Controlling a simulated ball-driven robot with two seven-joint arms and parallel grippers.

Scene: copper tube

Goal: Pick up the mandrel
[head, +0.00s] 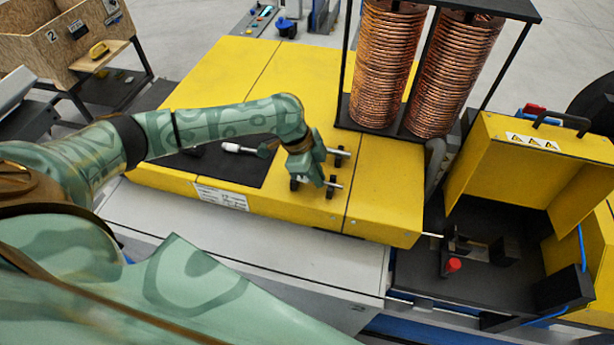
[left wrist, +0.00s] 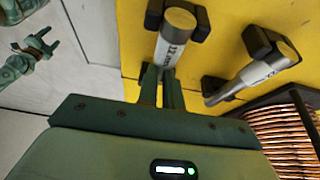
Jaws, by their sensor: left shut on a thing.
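Two grey mandrels lie on black holders on the yellow machine top. My left gripper (left wrist: 168,88) is shut on the lower end of the labelled mandrel (left wrist: 176,38), which still sits between two black posts. In the head view my left gripper (head: 314,172) is at this mandrel (head: 334,184), the nearer one; the gripper covers part of it. The other mandrel (left wrist: 262,76) lies apart in its own holder, and also shows in the head view (head: 341,153). My right gripper (left wrist: 40,44) shows small at the upper left of the left wrist view, with its fingers apart.
A black rack with two copper coils (head: 385,65) stands behind the mandrels. A white-tipped tool (head: 238,148) lies on the black mat (head: 215,168) to the left. An open yellow box (head: 520,170) with a red knob (head: 453,265) is at right.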

